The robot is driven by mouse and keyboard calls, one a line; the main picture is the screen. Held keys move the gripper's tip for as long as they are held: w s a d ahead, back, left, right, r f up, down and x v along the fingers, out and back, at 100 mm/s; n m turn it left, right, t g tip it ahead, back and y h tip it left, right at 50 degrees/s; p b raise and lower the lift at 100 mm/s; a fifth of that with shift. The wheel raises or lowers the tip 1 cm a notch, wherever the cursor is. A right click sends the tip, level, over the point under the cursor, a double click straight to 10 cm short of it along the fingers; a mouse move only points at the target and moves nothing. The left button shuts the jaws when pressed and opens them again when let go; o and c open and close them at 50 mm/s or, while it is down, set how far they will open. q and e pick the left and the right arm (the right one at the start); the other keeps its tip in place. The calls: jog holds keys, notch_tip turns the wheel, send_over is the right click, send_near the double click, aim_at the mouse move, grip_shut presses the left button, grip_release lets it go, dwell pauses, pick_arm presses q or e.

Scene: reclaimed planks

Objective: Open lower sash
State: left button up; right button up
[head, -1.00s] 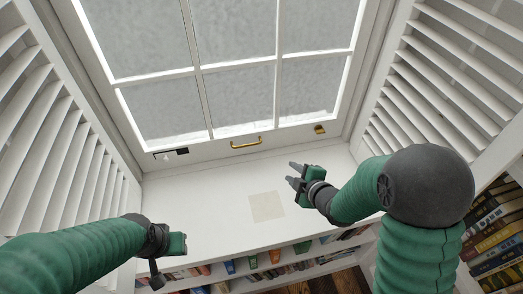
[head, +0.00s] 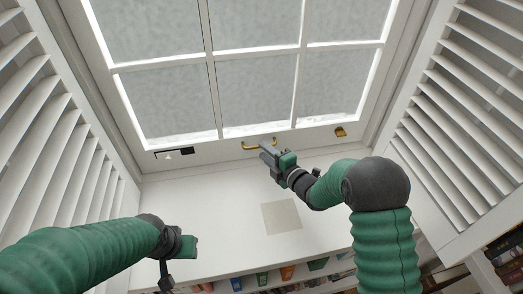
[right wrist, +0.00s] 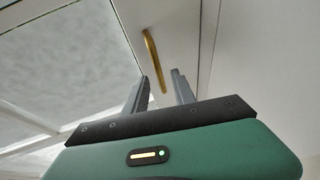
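The lower sash (head: 222,150) is a white window frame with frosted panes, and its bottom rail is down at the white sill. A brass bar handle (head: 248,147) is fixed on that rail. My right gripper (head: 265,151) is at the handle and covers part of it. In the right wrist view the fingers (right wrist: 161,80) are apart, with the brass handle (right wrist: 151,50) showing beyond and between their tips. I cannot tell whether they touch it. My left gripper (head: 184,246) hangs over the sill's front left, away from the sash; its fingers are not clear.
A small brass fitting (head: 340,132) sits right on the rail and a dark slot (head: 174,153) left. White louvred shutters (head: 62,150) flank both sides. A pale square (head: 281,216) lies on the sill. Bookshelves (head: 275,275) are below.

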jog(key=shift+w+f, duration=0.15)
jog(key=shift+w, duration=0.4)
jog(key=shift+w+f, duration=0.15)
jog(key=shift+w, duration=0.35)
jog(key=shift+a, duration=0.35)
jog(key=shift+c, duration=0.6)
jog(key=shift+a, duration=0.15)
jog(key=c, duration=0.5)
grip_shut()
